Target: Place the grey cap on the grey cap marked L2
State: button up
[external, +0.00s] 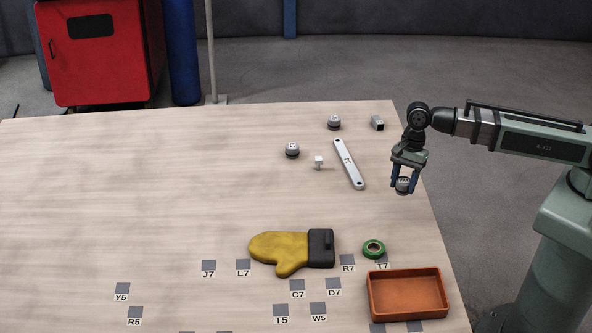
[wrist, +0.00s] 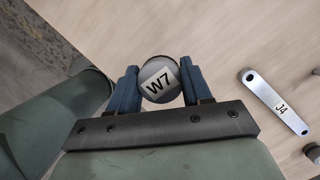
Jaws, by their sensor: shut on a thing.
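My gripper (external: 403,183) is shut on a round grey cap (external: 403,186), held up near the table's right edge. Two other grey caps with dark lower parts stand on the table, one farther back (external: 334,122) and one nearer and to the left (external: 292,151). Both are left of my gripper. Their marks are too small to read, so I cannot tell which is L2. A round thing, perhaps a cap (wrist: 313,152), is cut off at the wrist view's right edge.
A silver bar marked J4 (wrist: 275,103) lies between my gripper and the caps. A small white piece (external: 319,161) and a dark-ended block (external: 377,123) are nearby. A yellow mitt (external: 280,251), green tape roll (external: 374,248) and orange tray (external: 408,306) lie in front. The table's left is clear.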

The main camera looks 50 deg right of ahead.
jog(key=shift+w+d+r, duration=0.2)
jog(key=shift+d, duration=0.1)
jog(key=shift+m, duration=0.5)
jog(key=w+d, duration=0.2)
jog(key=w, duration=0.1)
jog(key=w+d, duration=0.1)
jog(key=shift+w+r, duration=0.25)
jog(key=shift+m+t, duration=0.4)
jog(key=shift+m, duration=0.2)
jog(key=w, duration=0.6)
jog(key=w+r, duration=0.1)
jog(key=w, duration=0.5)
jog(key=w+d, duration=0.1)
jog(key=w, duration=0.5)
jog(key=shift+w+r, duration=0.2)
jog(key=shift+r, duration=0.2)
notch_tip(320, 180, up, 2)
jog(key=n, duration=0.2)
send_over(291, 147)
jog(key=shift+n+g, duration=0.6)
jog(key=shift+n, duration=0.1)
jog(key=shift+w+d+f, duration=0.1)
jog(key=shift+d+f, duration=0.05)
jog(key=shift+f, duration=1.5)
jog(key=shift+s+d+f, duration=0.1)
jog(key=shift+d+f, duration=0.05)
jog(key=shift+f, duration=1.45)
jog(key=shift+w+d+f, duration=0.1)
jog(key=shift+d+f, duration=0.05)
jog(key=shift+f, duration=1.5)
